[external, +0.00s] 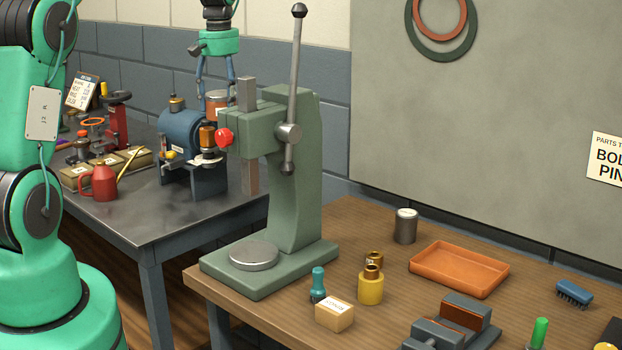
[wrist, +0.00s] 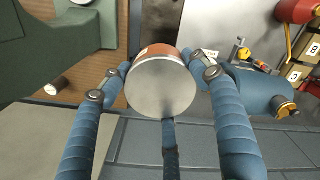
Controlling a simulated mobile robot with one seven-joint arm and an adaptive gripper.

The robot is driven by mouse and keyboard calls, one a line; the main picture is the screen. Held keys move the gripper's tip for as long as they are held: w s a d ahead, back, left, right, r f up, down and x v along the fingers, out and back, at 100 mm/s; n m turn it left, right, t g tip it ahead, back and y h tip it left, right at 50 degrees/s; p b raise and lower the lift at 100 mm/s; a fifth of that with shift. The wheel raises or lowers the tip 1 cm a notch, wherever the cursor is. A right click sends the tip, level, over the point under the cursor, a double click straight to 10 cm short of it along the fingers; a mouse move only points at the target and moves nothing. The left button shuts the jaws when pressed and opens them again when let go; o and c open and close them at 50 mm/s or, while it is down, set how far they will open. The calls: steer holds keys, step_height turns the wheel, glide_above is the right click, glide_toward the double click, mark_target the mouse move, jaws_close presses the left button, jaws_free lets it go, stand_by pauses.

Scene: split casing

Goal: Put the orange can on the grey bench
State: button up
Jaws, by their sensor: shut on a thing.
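The orange can (external: 216,103) is in my gripper (external: 217,82), held up behind the green press in the external view. In the wrist view the can's grey round lid (wrist: 162,90) faces the camera, with an orange side strip above it. The blue fingers of my gripper (wrist: 164,75) close around the can. The grey bench (external: 170,215) has a dark metal top and stands left of the wooden bench; it also shows at the right in the wrist view (wrist: 215,22). The can appears above the gap between the benches; its exact height is unclear.
The green press (external: 300,190) stands on the wooden bench (external: 390,290). On the grey bench are a blue motor-like machine (external: 180,135), a red oil can (external: 100,183) and several boxes. The grey bench's front part is clear. A wall runs behind.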

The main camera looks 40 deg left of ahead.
steer(key=s+a+f+n+b, duration=0.1)
steer(key=s+a+n, duration=0.1)
steer(key=s+a, duration=0.55)
steer(key=s+a+n, duration=0.2)
steer(key=s+a, duration=0.2)
steer(key=s, duration=0.6)
steer(key=s+a+f+n+b, duration=0.1)
steer(key=s+a+n, duration=0.1)
steer(key=s+a, duration=0.55)
steer(key=f, duration=0.7)
steer(key=d+f, duration=0.1)
steer(key=f, duration=0.7)
steer(key=d+f, duration=0.1)
steer(key=f, duration=0.6)
steer(key=shift+s+f, duration=0.25)
steer(key=shift+f, duration=0.1)
steer(key=w+a, duration=0.3)
steer(key=w+a+f, duration=0.1)
steer(key=w+a, duration=0.7)
steer(key=shift+a+f, duration=0.25)
steer(key=shift+f+b, duration=0.4)
steer(key=shift+f, duration=1.3)
